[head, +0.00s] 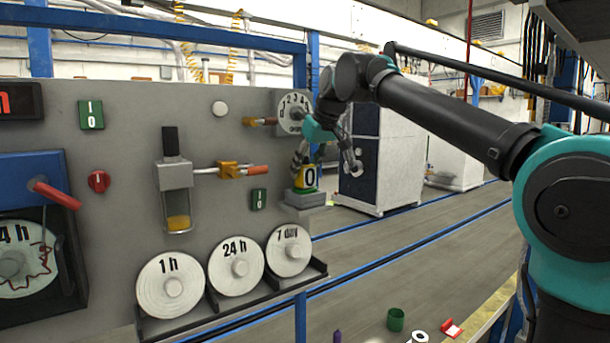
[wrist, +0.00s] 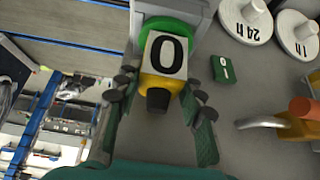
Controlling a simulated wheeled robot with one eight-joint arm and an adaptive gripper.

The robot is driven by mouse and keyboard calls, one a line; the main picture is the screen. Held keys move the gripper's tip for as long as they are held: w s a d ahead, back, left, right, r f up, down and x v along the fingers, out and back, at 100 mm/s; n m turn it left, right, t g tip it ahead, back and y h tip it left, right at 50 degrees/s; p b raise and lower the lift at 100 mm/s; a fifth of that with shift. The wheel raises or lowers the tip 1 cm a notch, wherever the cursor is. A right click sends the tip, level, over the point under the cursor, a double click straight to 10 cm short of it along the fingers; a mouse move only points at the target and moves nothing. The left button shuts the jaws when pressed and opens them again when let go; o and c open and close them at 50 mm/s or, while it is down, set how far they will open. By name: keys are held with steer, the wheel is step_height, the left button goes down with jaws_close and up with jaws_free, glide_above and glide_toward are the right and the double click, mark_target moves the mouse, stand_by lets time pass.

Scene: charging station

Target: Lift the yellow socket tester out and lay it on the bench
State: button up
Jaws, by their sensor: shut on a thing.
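The yellow socket tester (head: 307,178), with a white face marked 0, sits upright at a grey socket box (head: 305,199) on the right edge of the grey panel. In the wrist view the tester (wrist: 165,62) shows its black end towards me and a green rim (wrist: 178,24) behind it, at the grey box (wrist: 203,12). My gripper (wrist: 162,86) is shut on the tester, with one finger on each side of it. In the head view my gripper (head: 318,162) reaches in from the right. Whether the tester is fully in the socket is hidden.
The bench (head: 484,313) edge shows at the lower right, with a green cup (head: 396,319), a white ring (head: 420,336) and a red-and-white piece (head: 451,328). A shelf of white discs (head: 289,251) and a brown-handled lever (head: 257,170) stand left of the tester.

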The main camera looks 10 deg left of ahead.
steer(key=shift+r, duration=0.15)
steer(key=shift+r, duration=0.55)
step_height(320, 180, up, 2)
steer(key=shift+r, duration=0.1)
steer(key=s+d, duration=1.2)
steer(key=d, duration=0.1)
steer(key=shift+d+r, duration=0.2)
steer(key=shift+f, duration=0.1)
